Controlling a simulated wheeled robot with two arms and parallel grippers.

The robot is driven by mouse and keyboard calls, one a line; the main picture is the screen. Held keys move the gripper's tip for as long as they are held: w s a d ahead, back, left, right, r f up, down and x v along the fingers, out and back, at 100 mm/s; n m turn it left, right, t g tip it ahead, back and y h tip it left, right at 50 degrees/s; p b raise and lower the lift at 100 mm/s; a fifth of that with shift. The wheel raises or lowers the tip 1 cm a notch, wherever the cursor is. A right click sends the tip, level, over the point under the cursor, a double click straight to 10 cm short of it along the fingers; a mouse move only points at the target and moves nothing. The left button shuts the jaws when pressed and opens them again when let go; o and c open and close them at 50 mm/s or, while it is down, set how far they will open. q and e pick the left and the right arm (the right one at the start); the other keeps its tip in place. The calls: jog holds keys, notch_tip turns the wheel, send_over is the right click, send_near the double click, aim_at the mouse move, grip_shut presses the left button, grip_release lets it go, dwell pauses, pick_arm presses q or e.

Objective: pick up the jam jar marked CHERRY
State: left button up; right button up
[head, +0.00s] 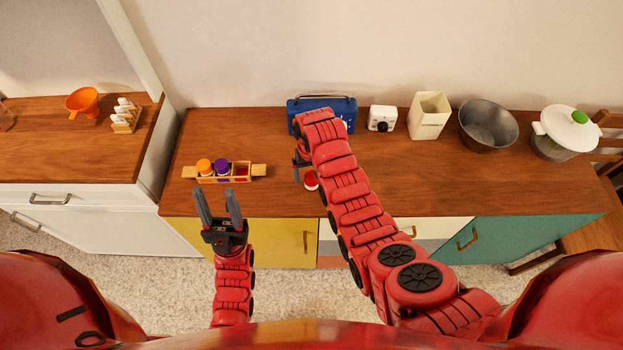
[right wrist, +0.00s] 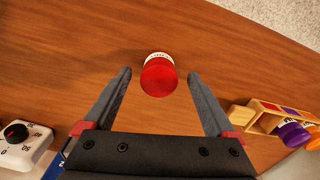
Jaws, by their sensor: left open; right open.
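A jar with a red lid (head: 311,180) stands on the wooden hutch top, near its front edge. In the right wrist view the red-lidded jar (right wrist: 158,76) lies between and just beyond the fingertips; its white label is too foreshortened to read. My right gripper (right wrist: 160,75) is open around the line of the jar and does not touch it. In the head view my right gripper (head: 301,162) is mostly hidden by my arm. My left gripper (head: 218,207) is open and empty in front of the hutch's left part.
A wooden rack (head: 240,172) holds an orange-lidded jar (head: 204,166) and a purple-lidded jar (head: 222,167). A blue radio (head: 345,106), a white timer (head: 382,118), a cream canister (head: 429,115), a metal bowl (head: 488,126) and a lidded pot (head: 566,134) stand along the back. The right front is clear.

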aim_at(311, 176)
jog(key=shift+w+f+p, duration=0.1)
jog(key=shift+f+p, duration=0.55)
jog(key=shift+f, duration=1.1)
grip_shut()
